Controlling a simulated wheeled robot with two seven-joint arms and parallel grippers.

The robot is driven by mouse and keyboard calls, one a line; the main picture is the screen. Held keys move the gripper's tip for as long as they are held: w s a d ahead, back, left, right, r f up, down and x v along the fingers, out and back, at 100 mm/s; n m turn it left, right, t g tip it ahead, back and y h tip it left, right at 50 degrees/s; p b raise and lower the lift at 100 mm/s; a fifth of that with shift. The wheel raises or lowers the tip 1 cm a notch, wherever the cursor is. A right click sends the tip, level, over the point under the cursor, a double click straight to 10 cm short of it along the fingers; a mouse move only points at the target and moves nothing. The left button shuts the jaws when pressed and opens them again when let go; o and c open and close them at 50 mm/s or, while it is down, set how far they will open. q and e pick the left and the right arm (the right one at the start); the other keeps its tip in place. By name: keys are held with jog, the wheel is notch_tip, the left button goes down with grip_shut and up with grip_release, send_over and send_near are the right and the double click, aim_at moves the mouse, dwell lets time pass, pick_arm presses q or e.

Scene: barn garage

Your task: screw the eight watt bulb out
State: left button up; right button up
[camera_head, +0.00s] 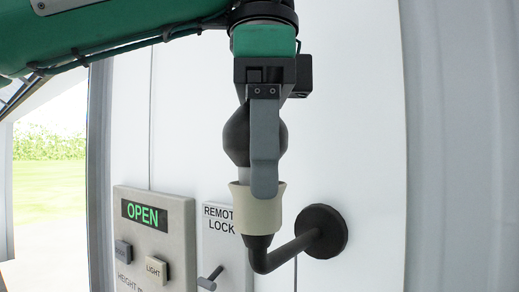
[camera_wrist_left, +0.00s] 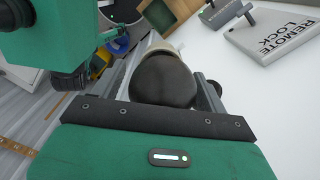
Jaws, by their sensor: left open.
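A bulb with a dark grey round globe (camera_head: 238,138) and a pale neck stands upright, its lower end inside a cream, cup-shaped socket (camera_head: 245,212). No watt marking is readable on it. My left gripper (camera_head: 264,180) points down from above, open, its near grey finger in front of the globe and reaching the socket rim. The far finger is hidden in the head view. In the left wrist view the globe (camera_wrist_left: 165,80) lies between the two fingers, with the socket rim (camera_wrist_left: 162,47) beyond it. Contact with the globe cannot be told. My right gripper is not recognisable.
The socket sits on a black bent arm with a round wall mount (camera_head: 321,231). A control box (camera_head: 155,222) with a green OPEN display and buttons, and a REMOTE LOCK panel (camera_head: 222,245) with a lever, are on the white wall to the left. The wall at right is clear.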

pick_arm(q)
jog(key=m, duration=0.1)
jog(key=m+p, duration=0.1)
jog(key=m, duration=0.2)
jog(key=shift+a+r+m, duration=0.2)
jog(key=shift+a+m, duration=0.1)
jog(key=m+p, duration=0.1)
jog(key=m, duration=0.1)
jog(key=m+p, duration=0.1)
jog(key=m, duration=0.1)
jog(key=shift+d+m, duration=0.2)
jog(key=shift+m, duration=0.2)
jog(key=shift+a+f+m, duration=0.15)
jog(key=shift+m, duration=0.15)
jog(key=shift+c, duration=0.5)
jog(key=c, duration=0.7)
